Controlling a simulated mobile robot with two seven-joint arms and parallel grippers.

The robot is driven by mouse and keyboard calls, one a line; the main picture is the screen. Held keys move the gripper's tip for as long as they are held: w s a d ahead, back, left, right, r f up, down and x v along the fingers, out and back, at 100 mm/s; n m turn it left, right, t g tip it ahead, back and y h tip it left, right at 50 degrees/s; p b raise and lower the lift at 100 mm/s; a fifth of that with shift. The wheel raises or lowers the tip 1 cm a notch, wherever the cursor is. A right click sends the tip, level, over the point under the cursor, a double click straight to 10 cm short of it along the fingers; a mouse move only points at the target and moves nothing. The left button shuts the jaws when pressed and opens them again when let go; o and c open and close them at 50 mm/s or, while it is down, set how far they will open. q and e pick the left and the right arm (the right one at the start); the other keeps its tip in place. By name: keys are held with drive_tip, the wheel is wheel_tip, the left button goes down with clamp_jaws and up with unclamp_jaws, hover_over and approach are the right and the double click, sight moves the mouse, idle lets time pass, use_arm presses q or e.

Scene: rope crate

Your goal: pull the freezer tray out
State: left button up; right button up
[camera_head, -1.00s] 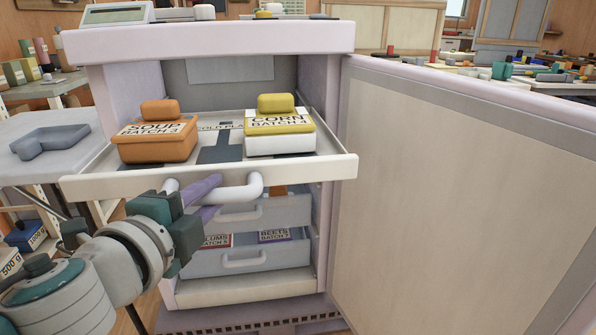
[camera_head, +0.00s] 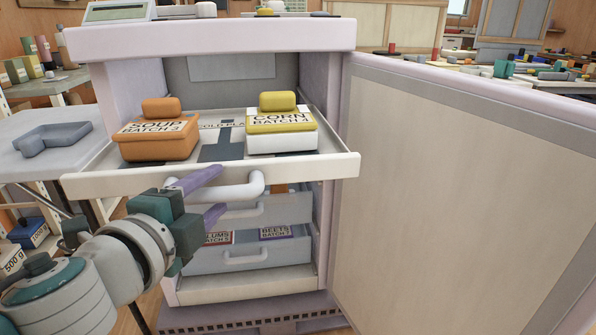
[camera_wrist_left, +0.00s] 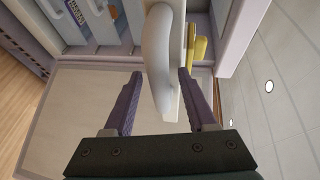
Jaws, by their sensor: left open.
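The freezer tray (camera_head: 310,169) is a pale tray that sticks out of the open freezer (camera_head: 205,40) at its upper level. An orange box labelled SOUP (camera_head: 157,145) and a yellow and white box labelled CORN (camera_head: 281,138) sit on it. Its white curved handle (camera_head: 246,189) is on the front. My left gripper (camera_head: 212,196) is open at the handle's left part, its purple fingers spread. In the left wrist view the handle (camera_wrist_left: 160,58) lies between the two fingers, with gaps on both sides. My right gripper is out of view.
The freezer door (camera_head: 450,200) stands wide open at the right. Below the tray are closed-in lower drawers (camera_head: 245,257) with their own handles. A side table (camera_head: 30,165) with a grey tray (camera_head: 52,138) stands at the left.

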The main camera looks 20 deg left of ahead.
use_arm(q)
drive_tip(key=v, duration=1)
drive_tip(key=shift+a, duration=0.1)
